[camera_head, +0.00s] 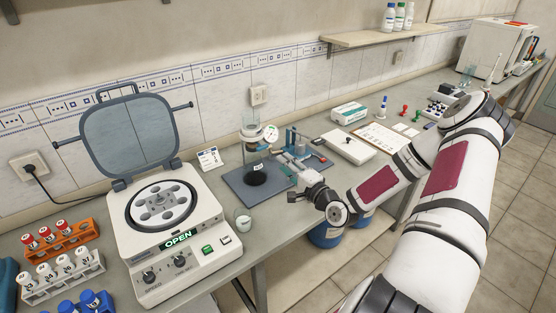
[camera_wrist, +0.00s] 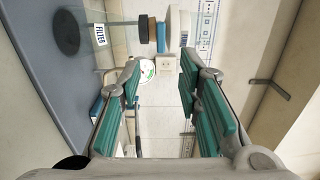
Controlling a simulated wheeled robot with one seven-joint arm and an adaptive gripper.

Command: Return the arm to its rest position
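My arm (camera_head: 441,187) reaches in from the lower right of the head view and bends back at the elbow toward the bench. My gripper (camera_head: 300,188) hangs near the bench's front edge, in front of the blue burette apparatus. In the wrist view, my gripper (camera_wrist: 159,82) has its two green-padded fingers wide apart with nothing between them. A dark-based glass vessel (camera_wrist: 67,32) with a printed label lies off to the left of the fingers. It stands on a grey plate (camera_head: 237,185) in the head view, apart from my gripper.
An open-lidded centrifuge (camera_head: 165,238) stands at left, with a small beaker (camera_head: 243,219) to its right. Tube racks (camera_head: 63,278) are at the lower left. A white tray (camera_head: 349,147) and a clipboard (camera_head: 384,137) lie beyond the gripper. Blue containers (camera_head: 326,235) stand below the bench.

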